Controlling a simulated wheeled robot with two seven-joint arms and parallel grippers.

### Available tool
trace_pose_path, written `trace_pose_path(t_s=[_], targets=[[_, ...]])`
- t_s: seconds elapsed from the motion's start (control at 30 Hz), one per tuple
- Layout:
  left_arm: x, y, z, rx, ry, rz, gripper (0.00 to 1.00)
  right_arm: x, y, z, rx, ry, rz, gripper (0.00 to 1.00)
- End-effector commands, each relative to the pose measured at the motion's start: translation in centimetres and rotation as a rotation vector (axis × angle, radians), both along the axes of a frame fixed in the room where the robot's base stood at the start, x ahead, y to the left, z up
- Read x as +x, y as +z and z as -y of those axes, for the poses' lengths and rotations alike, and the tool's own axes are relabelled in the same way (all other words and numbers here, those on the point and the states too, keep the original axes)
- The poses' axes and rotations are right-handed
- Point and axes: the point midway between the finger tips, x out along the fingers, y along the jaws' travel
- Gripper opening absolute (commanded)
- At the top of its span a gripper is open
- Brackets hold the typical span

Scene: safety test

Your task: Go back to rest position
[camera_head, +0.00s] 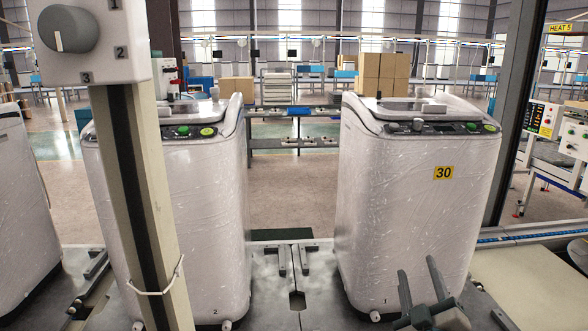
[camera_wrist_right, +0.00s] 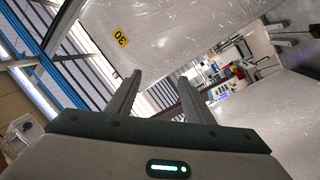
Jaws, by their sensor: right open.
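My right gripper (camera_head: 419,288) is at the bottom right of the head view, in front of the lower part of the right wrapped machine (camera_head: 400,200). Its two dark fingers are apart with nothing between them. In the right wrist view the fingers of the right gripper (camera_wrist_right: 158,95) are spread and empty. The wrapped machine with the yellow 30 label (camera_wrist_right: 120,60) shows beyond them, tilted in that view. I cannot tell whether the gripper touches the machine. My left gripper is not in view.
A post (camera_head: 140,200) with a knob box (camera_head: 85,40) stands at the left, in front of another wrapped machine (camera_head: 215,200). A control panel (camera_head: 541,118) is at the right. Tables and cardboard boxes (camera_head: 385,72) stand behind. Floor shows between the two machines.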

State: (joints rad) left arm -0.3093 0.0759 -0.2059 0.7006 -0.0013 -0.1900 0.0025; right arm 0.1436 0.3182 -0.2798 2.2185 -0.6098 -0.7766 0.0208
Motion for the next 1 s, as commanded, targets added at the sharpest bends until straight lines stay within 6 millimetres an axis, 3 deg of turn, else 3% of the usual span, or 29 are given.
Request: trace_pose_path(t_s=[0.03, 0.2, 0.37, 0.5, 0.7, 1.0], targets=[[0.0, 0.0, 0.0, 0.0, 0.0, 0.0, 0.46, -1.3, -3.2, 0.3, 0.051, -0.012, -0.079, 0.47], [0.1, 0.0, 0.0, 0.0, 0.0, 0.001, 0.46, -6.3, -12.6, 0.8, 0.21, -0.058, -0.343, 0.47], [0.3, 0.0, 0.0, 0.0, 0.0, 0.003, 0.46, -12.7, -20.5, 0.5, 0.339, -0.102, -0.592, 0.47], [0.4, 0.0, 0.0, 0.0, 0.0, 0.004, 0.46, -19.4, -26.2, -0.4, 0.439, -0.136, -0.808, 0.47], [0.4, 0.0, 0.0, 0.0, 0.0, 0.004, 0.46, -27.2, -30.7, -1.7, 0.533, -0.169, -1.037, 0.47], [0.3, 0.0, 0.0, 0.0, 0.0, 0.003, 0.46, -35.0, -33.4, -3.3, 0.61, -0.194, -1.247, 0.47]])
